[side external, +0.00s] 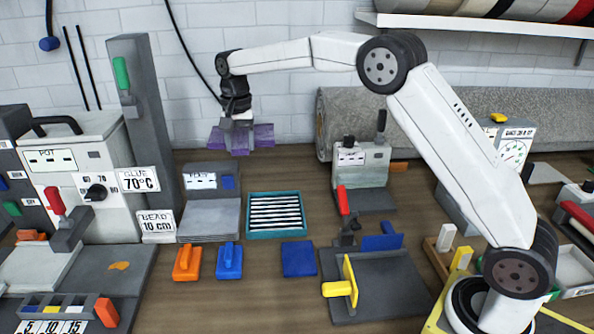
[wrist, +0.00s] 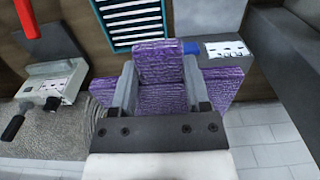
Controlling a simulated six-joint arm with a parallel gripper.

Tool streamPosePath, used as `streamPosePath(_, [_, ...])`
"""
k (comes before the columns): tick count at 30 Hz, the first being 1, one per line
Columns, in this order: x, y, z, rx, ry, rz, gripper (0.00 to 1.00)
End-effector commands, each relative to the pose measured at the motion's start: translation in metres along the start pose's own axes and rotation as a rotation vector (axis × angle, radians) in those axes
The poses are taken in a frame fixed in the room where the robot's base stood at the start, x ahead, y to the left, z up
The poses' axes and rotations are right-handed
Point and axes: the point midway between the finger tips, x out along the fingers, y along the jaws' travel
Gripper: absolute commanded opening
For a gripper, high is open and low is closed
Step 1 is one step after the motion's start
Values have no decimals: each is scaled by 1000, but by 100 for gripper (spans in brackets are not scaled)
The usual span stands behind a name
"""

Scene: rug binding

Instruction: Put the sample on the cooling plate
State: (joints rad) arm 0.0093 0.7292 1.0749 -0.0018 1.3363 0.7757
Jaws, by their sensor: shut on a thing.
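The sample (side external: 262,138) is a purple, carpet-textured piece. My gripper (side external: 239,145) is shut on it and holds it in the air at the back of the bench. In the wrist view the sample (wrist: 161,98) is between the two grey jaws (wrist: 160,80), with parts sticking out on both sides. A teal-framed plate with pale slats (side external: 275,229) lies on the bench, in front and to the right of the sample. It shows at the top of the wrist view (wrist: 112,30). I cannot tell for sure whether it is the cooling plate.
A grey station with a flat pad (side external: 209,220) and a small label stands left of the slatted plate. A tall grey post (side external: 150,120) rises left of the sample. A machine with a red handle (side external: 360,175) stands right. Orange (side external: 187,262) and blue (side external: 229,262) blocks lie in front.

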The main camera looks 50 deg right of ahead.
Motion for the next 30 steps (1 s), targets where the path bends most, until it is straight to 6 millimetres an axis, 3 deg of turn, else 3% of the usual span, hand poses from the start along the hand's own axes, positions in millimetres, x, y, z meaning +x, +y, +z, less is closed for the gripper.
streamPosePath(1, [2,-14,6,-4,1,0,0])
streamPosePath(6, [4,-44,21,-2,1,-1,0])
streamPosePath(16, [9,-79,43,-1,1,-1,0])
streamPosePath(24, [44,-76,42,1,-1,3,0])
streamPosePath(30, [57,-76,42,1,1,-1,0])
